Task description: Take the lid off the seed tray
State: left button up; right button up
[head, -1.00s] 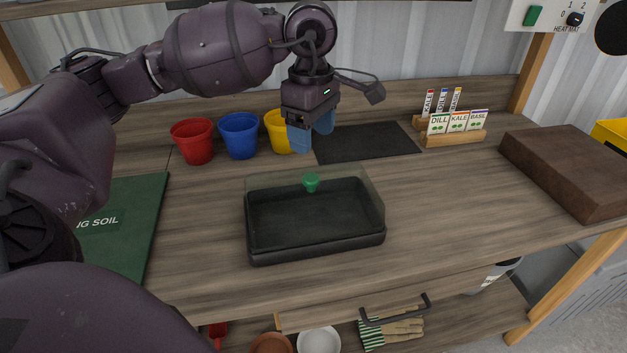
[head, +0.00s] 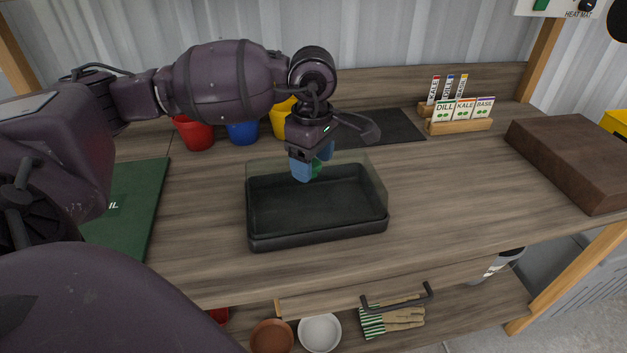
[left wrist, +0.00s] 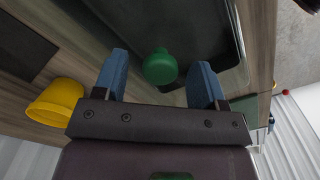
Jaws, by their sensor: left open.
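The black seed tray (head: 320,238) sits on the wooden bench, with a clear lid (head: 376,185) over it. The lid's green knob (head: 317,168) is partly hidden by my left gripper in the head view. My left gripper (head: 314,170) is open and points down at the knob. In the left wrist view the green knob (left wrist: 160,66) shows between and just beyond the two blue fingertips (left wrist: 160,75), with a gap on each side. My right gripper is not in view.
Red (head: 196,134), blue (head: 243,132) and yellow (head: 281,118) pots stand behind the tray. A dark mat (head: 380,127), seed packet holders (head: 460,126) and a brown block (head: 570,160) lie to the right. The bench right of the tray is clear.

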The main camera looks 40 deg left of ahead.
pick_arm(q)
jog(key=shift+f, duration=0.65)
jog(key=shift+c, duration=0.2)
jog(key=shift+r, duration=0.1)
jog(key=c, duration=1)
jog(key=shift+r+p, duration=1.05)
jog(key=shift+r, duration=9)
